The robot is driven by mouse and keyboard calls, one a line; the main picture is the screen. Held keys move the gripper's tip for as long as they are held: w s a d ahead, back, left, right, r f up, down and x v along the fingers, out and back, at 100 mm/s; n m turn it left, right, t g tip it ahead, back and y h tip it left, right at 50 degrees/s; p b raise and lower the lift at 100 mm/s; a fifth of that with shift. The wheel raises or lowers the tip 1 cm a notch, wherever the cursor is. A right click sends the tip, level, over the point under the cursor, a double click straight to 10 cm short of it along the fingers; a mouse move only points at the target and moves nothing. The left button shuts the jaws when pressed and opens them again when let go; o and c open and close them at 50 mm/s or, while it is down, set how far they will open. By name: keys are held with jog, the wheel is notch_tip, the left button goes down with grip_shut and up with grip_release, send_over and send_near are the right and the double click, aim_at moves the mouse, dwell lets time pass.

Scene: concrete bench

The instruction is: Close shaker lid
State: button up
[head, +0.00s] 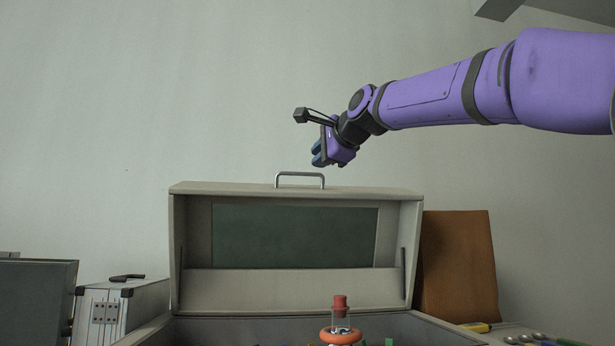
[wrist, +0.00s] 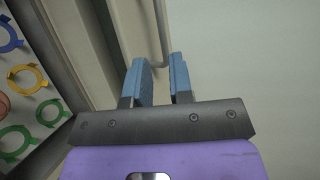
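The shaker's pale lid (head: 190,188) stands raised at the back of its box (head: 400,328) in the head view, with a dark green panel inside it. A grey bar handle (head: 300,174) sits on the lid's top edge. My gripper (head: 318,156) is in the air above the handle, slightly to its right. In the wrist view the two blue fingers of my gripper (wrist: 160,64) are apart with nothing held between them. The handle (wrist: 158,25) shows just beyond the fingertips; I cannot tell the exact distance. The box's lower part is cut off in the head view.
A flask with a red stopper (head: 340,302) and an orange ring (head: 341,336) is in the box. Coloured rings (wrist: 24,78) show in the wrist view. A silver case (head: 125,310) stands left, a brown board (head: 458,265) right.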

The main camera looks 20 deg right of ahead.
aim_at(298, 174)
jog(key=x, duration=1)
jog(key=shift+w+a, duration=0.1)
jog(key=shift+w, duration=0.2)
grip_shut()
